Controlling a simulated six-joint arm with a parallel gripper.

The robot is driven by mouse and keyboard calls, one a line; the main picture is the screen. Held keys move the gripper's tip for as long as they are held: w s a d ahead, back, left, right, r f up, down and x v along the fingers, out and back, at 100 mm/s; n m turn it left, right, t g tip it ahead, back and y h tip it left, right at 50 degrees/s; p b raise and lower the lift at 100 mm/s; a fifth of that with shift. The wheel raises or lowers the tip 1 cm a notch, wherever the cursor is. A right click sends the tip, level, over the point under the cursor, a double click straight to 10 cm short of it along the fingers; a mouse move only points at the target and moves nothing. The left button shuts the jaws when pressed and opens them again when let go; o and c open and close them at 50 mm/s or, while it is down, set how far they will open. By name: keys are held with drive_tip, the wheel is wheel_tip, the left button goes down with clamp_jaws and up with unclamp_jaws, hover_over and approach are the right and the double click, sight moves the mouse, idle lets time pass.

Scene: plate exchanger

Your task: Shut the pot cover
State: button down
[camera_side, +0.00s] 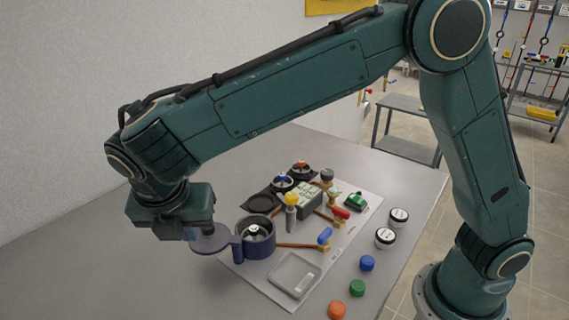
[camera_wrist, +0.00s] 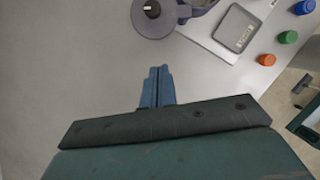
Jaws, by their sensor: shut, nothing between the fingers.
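The pot (camera_side: 257,243) is a dark blue round vessel with its top uncovered and a metal piece showing inside. Its cover (camera_side: 211,241) is a flat grey-purple disc swung out to the left, joined to the pot by a hinge post (camera_side: 237,248). In the wrist view the cover (camera_wrist: 150,27) is at the top edge with a black knob (camera_wrist: 152,9), and the pot is mostly cut off. My gripper (camera_wrist: 158,70) is shut and empty, its blue fingers pointing toward the cover with a gap in that view. In the side view my gripper (camera_side: 192,236) overlaps the cover's left edge; contact cannot be told.
Valves and fittings crowd behind the pot. The table's left side is clear.

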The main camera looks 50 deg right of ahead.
sight(207, 243)
drive_tip(key=w+d+f, duration=0.1)
drive_tip(key=f, duration=0.1)
drive_tip(key=w+d+f, duration=0.1)
drive_tip(key=d+f, duration=0.1)
drive_tip(key=f, duration=0.1)
drive_tip(key=w+d+f, duration=0.1)
drive_tip(key=f, duration=0.1)
drive_tip(key=shift+w+d+f, duration=0.15)
drive_tip(key=shift+w+d, duration=0.05)
drive_tip(key=shift+w, duration=0.2)
drive_tip(key=shift+w+d, duration=0.3)
drive_tip(key=shift+d, duration=0.05)
